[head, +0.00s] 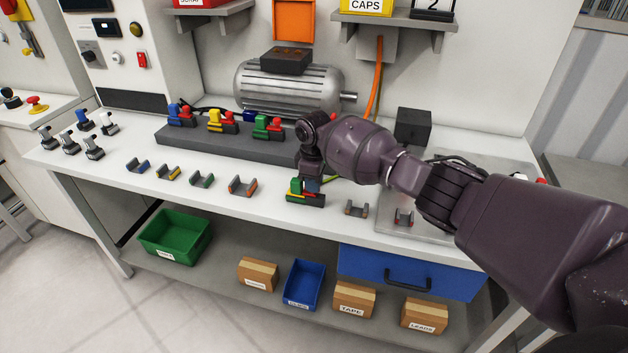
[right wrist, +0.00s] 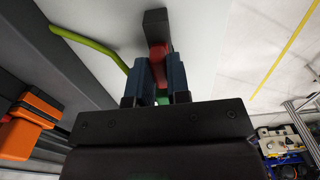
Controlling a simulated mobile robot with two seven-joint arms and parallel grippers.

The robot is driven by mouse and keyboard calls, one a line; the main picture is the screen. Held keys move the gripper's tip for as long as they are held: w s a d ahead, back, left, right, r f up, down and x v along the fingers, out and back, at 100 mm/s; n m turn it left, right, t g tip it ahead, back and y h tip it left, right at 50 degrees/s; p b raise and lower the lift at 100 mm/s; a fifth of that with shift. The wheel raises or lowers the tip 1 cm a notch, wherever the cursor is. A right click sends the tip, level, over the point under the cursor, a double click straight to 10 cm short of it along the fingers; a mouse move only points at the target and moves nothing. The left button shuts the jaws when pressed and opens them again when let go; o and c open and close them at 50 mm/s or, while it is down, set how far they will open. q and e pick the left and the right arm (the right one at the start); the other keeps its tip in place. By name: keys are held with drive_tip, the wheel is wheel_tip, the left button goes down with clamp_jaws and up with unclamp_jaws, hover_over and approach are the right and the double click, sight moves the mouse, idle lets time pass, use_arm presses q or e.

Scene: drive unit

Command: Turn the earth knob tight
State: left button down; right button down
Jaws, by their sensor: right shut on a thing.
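The knob's own turn cannot be seen. A yellow-green wire (right wrist: 100,52) runs beside it. My left gripper is not in view.
A grey block (head: 230,145) with blue, yellow and green terminals stands behind, before a motor (head: 285,85). Several small clips (head: 243,186) lie along the bench front. A black box (head: 412,126) stands at the right. Bins and boxes are on the shelf below.

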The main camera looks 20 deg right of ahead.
drive_tip(key=c, duration=1.4)
unclamp_jaws()
drive_tip(key=shift+o, duration=0.2)
drive_tip(key=shift+r, duration=0.1)
wheel_tip(320, 180, up, 11)
drive_tip(key=shift+f, duration=0.2)
